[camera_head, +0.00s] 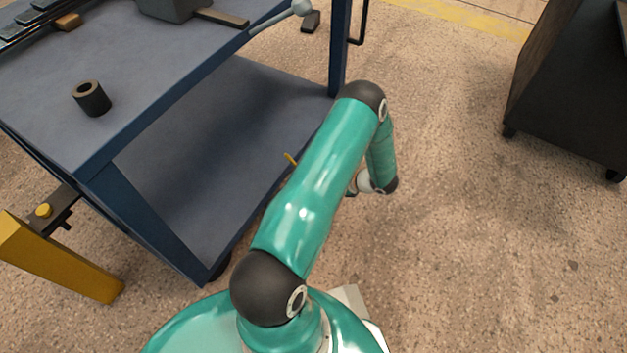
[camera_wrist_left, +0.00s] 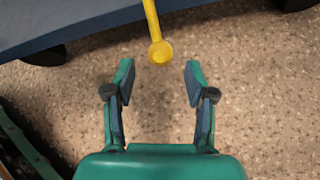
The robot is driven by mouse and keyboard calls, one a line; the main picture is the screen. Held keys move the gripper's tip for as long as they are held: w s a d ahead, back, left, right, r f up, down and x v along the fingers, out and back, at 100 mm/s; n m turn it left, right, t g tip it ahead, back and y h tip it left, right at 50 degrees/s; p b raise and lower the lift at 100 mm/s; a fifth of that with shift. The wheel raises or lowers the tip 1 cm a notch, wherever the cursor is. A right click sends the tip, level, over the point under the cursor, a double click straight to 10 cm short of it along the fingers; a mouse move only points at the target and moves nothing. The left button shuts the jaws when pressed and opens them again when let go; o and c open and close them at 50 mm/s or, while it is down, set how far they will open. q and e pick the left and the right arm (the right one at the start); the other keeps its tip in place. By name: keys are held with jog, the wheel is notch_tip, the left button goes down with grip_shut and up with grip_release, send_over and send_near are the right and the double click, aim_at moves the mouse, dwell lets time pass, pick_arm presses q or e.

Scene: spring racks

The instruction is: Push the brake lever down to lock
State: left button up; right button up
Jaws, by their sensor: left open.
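The yellow brake lever (camera_wrist_left: 158,48) shows in the left wrist view, reaching out from under the blue cart edge, with a round end in front of my left gripper. In the head view a small yellow piece (camera_head: 290,158) at the lower shelf edge looks like part of it; my teal arm hides the area beside it. My left gripper (camera_wrist_left: 160,78) is open and empty, one finger to each side of the lever's line. The round end appears just beyond the fingertips, with no contact visible. My right gripper is not in view.
The blue cart (camera_head: 180,75) has a lower shelf and casters. A dark hollow cylinder (camera_head: 92,99) stands on its top. A yellow post (camera_head: 60,260) is at the left, and a dark cabinet (camera_head: 570,90) at the upper right. The floor right of my arm is clear.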

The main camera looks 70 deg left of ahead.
pick_arm(q)
jog(key=v, duration=0.6)
dwell(0.3)
